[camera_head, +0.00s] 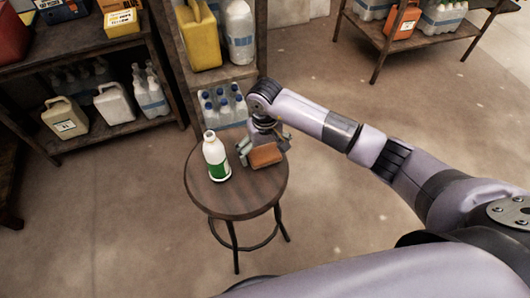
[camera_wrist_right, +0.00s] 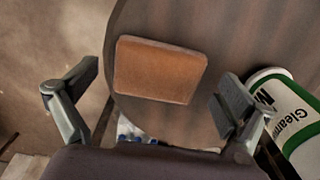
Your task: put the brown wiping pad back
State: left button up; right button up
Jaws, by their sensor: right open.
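The brown wiping pad (camera_head: 266,156) lies flat on the round wooden stool (camera_head: 235,203), near its right edge in the head view. My right gripper (camera_head: 258,146) is right at the pad. In the right wrist view the pad (camera_wrist_right: 160,69) lies between and beyond the open fingers of the right gripper (camera_wrist_right: 158,92), with a gap on both sides. No finger is seen closed on it. My left gripper is not in view.
A white and green cleaner bottle (camera_head: 216,158) stands upright on the stool, close to the gripper's finger; it also shows in the wrist view (camera_wrist_right: 290,112). A shelf with a yellow jug (camera_head: 198,38) and a pack of bottles (camera_head: 222,106) stands behind the stool.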

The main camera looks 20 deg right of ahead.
aim_at(265, 155)
notch_tip(265, 155, up, 11)
jog(key=shift+b, duration=0.45)
jog(key=shift+f, duration=0.15)
